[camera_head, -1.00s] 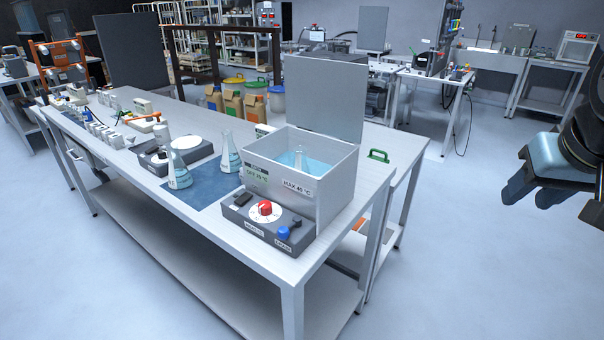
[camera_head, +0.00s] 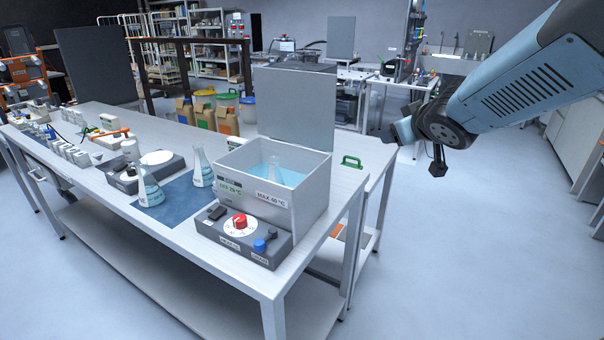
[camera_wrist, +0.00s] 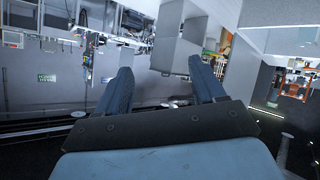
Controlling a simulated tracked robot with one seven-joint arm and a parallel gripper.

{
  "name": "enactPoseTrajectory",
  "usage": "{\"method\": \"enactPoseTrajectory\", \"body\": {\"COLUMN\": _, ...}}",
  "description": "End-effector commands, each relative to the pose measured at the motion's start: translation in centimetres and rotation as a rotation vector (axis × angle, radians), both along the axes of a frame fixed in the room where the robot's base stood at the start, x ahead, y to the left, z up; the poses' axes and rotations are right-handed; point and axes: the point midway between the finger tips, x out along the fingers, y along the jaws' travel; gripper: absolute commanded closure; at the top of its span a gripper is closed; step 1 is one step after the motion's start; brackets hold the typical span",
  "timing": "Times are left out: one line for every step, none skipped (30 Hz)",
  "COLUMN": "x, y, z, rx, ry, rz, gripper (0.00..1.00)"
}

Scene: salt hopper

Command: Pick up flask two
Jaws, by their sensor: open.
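Three conical flasks show in the head view. One flask (camera_head: 149,190) stands at the left of a blue mat, and a second flask (camera_head: 202,172) stands at its right, near the bath. A third flask (camera_head: 273,172) stands in the water of the grey bath (camera_head: 308,200), whose lid is up. I cannot read which is flask two. My gripper (camera_wrist: 160,68) is open and empty in the wrist view, its two dark fingers apart. In the head view my arm reaches in from the upper right, with its end right of the bath, away from the flasks.
The bath's raised lid (camera_head: 300,108) stands tall at its back. A control box (camera_head: 240,236) with a red knob is in front. A stirrer plate (camera_head: 150,165) and small white containers (camera_head: 68,150) are at left. A green handle (camera_head: 351,162) lies right of the bath.

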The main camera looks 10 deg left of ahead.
Motion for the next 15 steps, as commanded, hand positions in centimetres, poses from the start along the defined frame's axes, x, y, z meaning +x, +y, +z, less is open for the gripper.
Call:
{"method": "enactPoseTrajectory", "body": {"x": 0.9, "y": 1.9, "z": -1.0, "rx": 0.021, "ry": -0.005, "rz": 0.083, "gripper": 0.31}}
{"method": "enactPoseTrajectory", "body": {"x": 1.2, "y": 3.1, "z": -1.4, "rx": 0.037, "ry": -0.008, "rz": 0.135, "gripper": 0.31}}
{"method": "enactPoseTrajectory", "body": {"x": 1.4, "y": 4.8, "z": -2.0, "rx": 0.062, "ry": -0.01, "rz": 0.209, "gripper": 0.31}}
{"method": "enactPoseTrajectory", "body": {"x": 1.5, "y": 6.1, "z": -2.5, "rx": 0.084, "ry": -0.008, "rz": 0.264, "gripper": 0.31}}
{"method": "enactPoseTrajectory", "body": {"x": 1.4, "y": 7.3, "z": -2.9, "rx": 0.106, "ry": -0.006, "rz": 0.319, "gripper": 0.31}}
{"method": "enactPoseTrajectory", "body": {"x": 1.2, "y": 8.9, "z": -3.5, "rx": 0.136, "ry": 0.003, "rz": 0.39, "gripper": 0.31}}
{"method": "enactPoseTrajectory", "body": {"x": 1.0, "y": 9.9, "z": -3.9, "rx": 0.16, "ry": 0.012, "rz": 0.44, "gripper": 0.31}}
{"method": "enactPoseTrajectory", "body": {"x": 0.7, "y": 10.9, "z": -4.3, "rx": 0.184, "ry": 0.021, "rz": 0.488, "gripper": 0.31}}
{"method": "enactPoseTrajectory", "body": {"x": 0.2, "y": 12.1, "z": -4.8, "rx": 0.215, "ry": 0.035, "rz": 0.547, "gripper": 0.31}}
{"method": "enactPoseTrajectory", "body": {"x": -0.2, "y": 12.8, "z": -5.1, "rx": 0.237, "ry": 0.047, "rz": 0.588, "gripper": 0.31}}
{"method": "enactPoseTrajectory", "body": {"x": -0.6, "y": 13.5, "z": -5.3, "rx": 0.257, "ry": 0.058, "rz": 0.625, "gripper": 0.31}}
{"method": "enactPoseTrajectory", "body": {"x": -1.1, "y": 14.2, "z": -5.6, "rx": 0.283, "ry": 0.071, "rz": 0.668, "gripper": 0.31}}
{"method": "enactPoseTrajectory", "body": {"x": -1.5, "y": 14.7, "z": -5.8, "rx": 0.299, "ry": 0.081, "rz": 0.696, "gripper": 0.31}}
{"method": "enactPoseTrajectory", "body": {"x": -1.8, "y": 15.1, "z": -6.0, "rx": 0.313, "ry": 0.09, "rz": 0.719, "gripper": 0.31}}
{"method": "enactPoseTrajectory", "body": {"x": -2.2, "y": 15.5, "z": -6.1, "rx": 0.329, "ry": 0.1, "rz": 0.746, "gripper": 0.31}}
